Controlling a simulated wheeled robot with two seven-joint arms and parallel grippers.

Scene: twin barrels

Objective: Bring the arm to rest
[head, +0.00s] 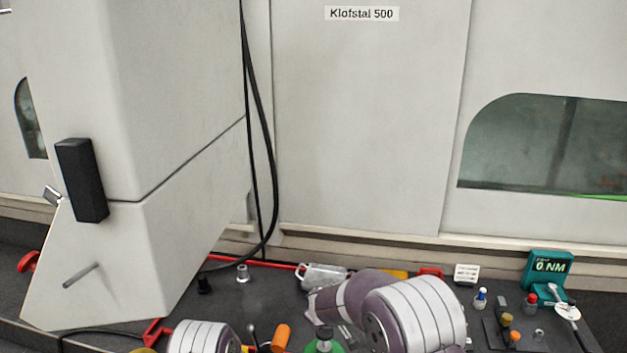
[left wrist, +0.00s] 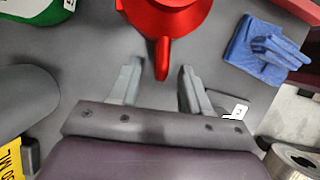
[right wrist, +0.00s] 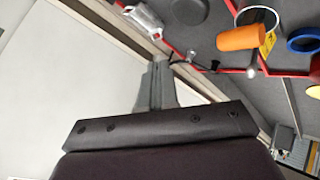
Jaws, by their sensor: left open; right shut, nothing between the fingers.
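My left gripper (left wrist: 158,74) is open in the left wrist view, its two grey fingers apart. The narrow end of a red rounded object (left wrist: 168,22) lies in the picture between and just beyond the fingertips; I cannot tell whether it touches them. My right gripper (right wrist: 158,68) is shut and empty in the right wrist view, in front of a pale panel. In the head view parts of my arms show at the bottom edge; neither gripper's fingers can be made out there.
In the left wrist view a folded blue cloth (left wrist: 264,52) lies to the right. The right wrist view shows an orange cylinder (right wrist: 239,38). In the head view a large pale machine housing (head: 125,150) stands left, and a teal meter (head: 549,268) and small bottles stand right.

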